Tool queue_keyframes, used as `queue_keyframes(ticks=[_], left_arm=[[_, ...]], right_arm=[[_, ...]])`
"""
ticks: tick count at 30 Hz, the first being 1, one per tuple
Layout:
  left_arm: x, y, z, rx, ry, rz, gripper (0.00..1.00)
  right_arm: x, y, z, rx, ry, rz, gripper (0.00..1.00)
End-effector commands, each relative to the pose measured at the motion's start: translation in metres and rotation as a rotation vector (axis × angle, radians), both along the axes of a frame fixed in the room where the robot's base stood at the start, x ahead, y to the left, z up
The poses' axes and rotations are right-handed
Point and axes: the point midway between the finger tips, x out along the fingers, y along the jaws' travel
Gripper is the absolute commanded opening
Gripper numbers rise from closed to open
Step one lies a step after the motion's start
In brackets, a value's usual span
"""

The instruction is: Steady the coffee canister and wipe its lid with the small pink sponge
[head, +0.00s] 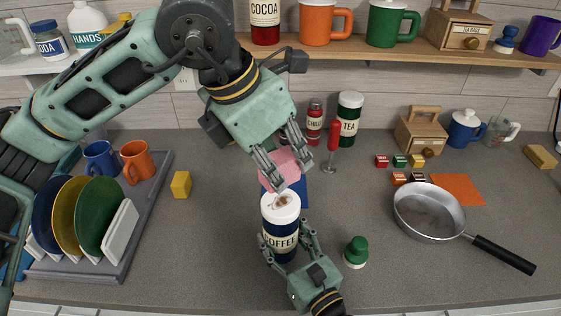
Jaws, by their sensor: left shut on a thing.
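The coffee canister (283,240) stands upright on the counter, dark blue with a cream COFFEE label. Its white lid (279,206) has a brown smudge on top. My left gripper (280,178) comes down from above and is shut on the small pink sponge (282,160). The sponge is just behind the lid in the picture; I cannot tell whether it touches the lid. My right gripper (289,240) reaches in from the front, with a finger on each side of the canister's body, shut on it.
A blue object (301,190) is partly hidden behind the canister. A green-capped shaker (355,252) stands close at right, and a frying pan (428,212) lies farther right. A dish rack (100,240) with plates is at left. A red-handled tool (333,145) stands behind.

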Motion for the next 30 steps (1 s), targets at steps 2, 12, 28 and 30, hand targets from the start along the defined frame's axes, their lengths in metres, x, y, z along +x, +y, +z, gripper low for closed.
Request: queue_keyframes(ticks=[2, 12, 28, 30], left_arm=[[0.001, 0.0, -0.003, 0.001, 0.0, 0.001, 0.09], [0.0, 0.0, -0.031, 0.001, 0.001, 0.001, 0.09], [0.006, -0.001, -0.08, 0.0, 0.0, 0.003, 0.06], [0.013, -0.001, -0.082, 0.001, 0.001, 0.003, 0.02]], right_arm=[[0.0, 0.0, 0.0, 0.0, 0.0, 0.0, 0.3], [0.0, 0.0, 0.0, 0.0, 0.0, 0.0, 0.3], [0.0, 0.0, 0.0, 0.0, 0.0, 0.0, 0.3], [0.0, 0.0, 0.0, 0.0, 0.0, 0.0, 0.3]])
